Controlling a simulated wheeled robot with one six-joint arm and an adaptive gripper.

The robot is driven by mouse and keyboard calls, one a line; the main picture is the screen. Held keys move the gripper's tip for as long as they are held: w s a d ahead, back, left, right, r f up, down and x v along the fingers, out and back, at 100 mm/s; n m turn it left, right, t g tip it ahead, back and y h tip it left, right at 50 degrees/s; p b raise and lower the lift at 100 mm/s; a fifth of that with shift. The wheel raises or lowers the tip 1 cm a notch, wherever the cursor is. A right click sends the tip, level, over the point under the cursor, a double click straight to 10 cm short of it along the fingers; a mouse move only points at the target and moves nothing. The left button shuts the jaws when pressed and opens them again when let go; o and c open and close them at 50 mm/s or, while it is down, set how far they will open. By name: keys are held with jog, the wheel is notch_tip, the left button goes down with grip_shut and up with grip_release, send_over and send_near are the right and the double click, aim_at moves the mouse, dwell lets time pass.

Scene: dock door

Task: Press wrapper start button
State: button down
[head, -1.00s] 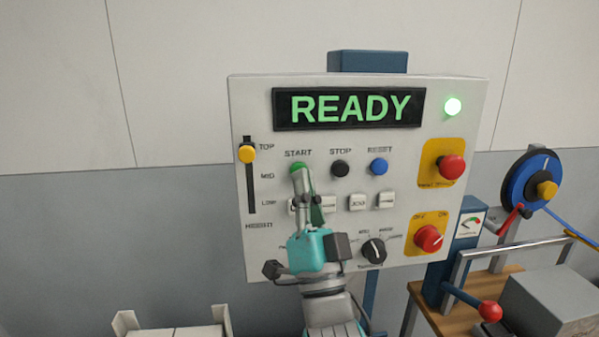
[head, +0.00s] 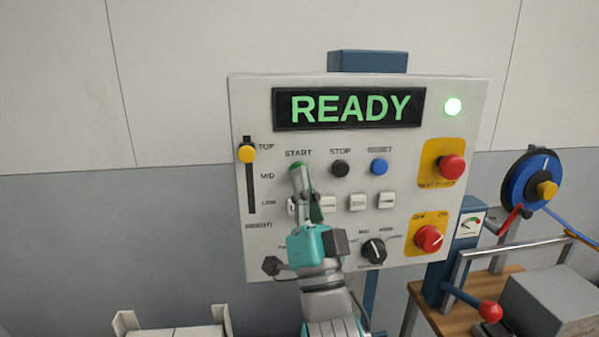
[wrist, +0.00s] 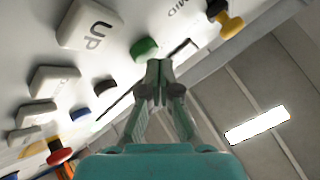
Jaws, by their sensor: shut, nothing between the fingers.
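The green start button (wrist: 144,48) shows in the wrist view, just beyond my shut fingertips (wrist: 159,68). In the head view, my gripper (head: 297,168) points up at the panel and its tip covers most of the button under the START label. The fingers are closed together with nothing between them. The tip is at or very close to the button; I cannot tell whether it touches. The control panel (head: 262,95) has a display (head: 349,108) reading READY in green, and a lit green lamp (head: 453,107).
A black stop button (head: 340,168) and a blue reset button (head: 379,167) sit to the right. A yellow height slider (head: 247,153) is to the left. Red knobs (head: 452,167) (head: 429,238) are on the right side. A bench with a blue reel (head: 520,180) stands at right.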

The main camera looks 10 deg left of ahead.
jog(key=shift+w+a, duration=0.15)
jog(key=shift+w, duration=0.35)
dwell(0.6)
dwell(0.3)
jog(key=shift+s+d, duration=0.25)
jog(key=shift+s, duration=0.65)
